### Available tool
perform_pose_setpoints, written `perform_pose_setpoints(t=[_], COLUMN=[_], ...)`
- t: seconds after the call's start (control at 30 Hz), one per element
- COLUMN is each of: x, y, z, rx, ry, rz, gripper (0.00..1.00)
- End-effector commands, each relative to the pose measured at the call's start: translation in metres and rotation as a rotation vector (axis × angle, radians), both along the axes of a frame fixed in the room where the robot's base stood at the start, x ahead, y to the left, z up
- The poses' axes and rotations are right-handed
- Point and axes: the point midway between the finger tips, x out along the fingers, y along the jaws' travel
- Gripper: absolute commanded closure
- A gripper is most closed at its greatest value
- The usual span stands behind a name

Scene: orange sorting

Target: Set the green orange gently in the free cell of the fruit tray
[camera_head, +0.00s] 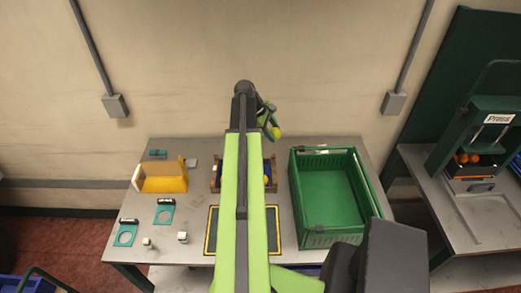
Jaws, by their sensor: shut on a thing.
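My gripper (270,121) is raised over the back of the table, in front of the wall. It is shut on a small yellow-green fruit (276,133), which fits the green orange. A wooden-sided tray with a blue inside, likely the fruit tray (215,176), stands on the table below and nearer to me. My arm hides the middle of this tray, so its cells cannot be told apart. A yellow-orange fruit (266,180) shows at its right side.
An empty green crate (322,237) stands right of the tray. A yellow-and-white holder (165,184) and teal ring plates (126,233) lie to the left. A black-and-yellow bordered mat (212,235) is in front. A press (484,135) with oranges (467,158) stands on the right bench.

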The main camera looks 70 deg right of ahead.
Motion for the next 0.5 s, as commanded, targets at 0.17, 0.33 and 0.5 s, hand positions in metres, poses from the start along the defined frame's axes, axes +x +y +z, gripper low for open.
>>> perform_pose_setpoints(t=[0.17, 0.33, 0.5], x=[0.043, 0.05, 0.052], y=[0.006, 0.008, 0.009], z=[-0.041, -0.082, -0.118], rx=[0.0, 0.0, -0.001], ry=[0.0, 0.0, 0.0], rz=[0.062, 0.072, 0.075], gripper=[0.95, 0.95, 0.95])
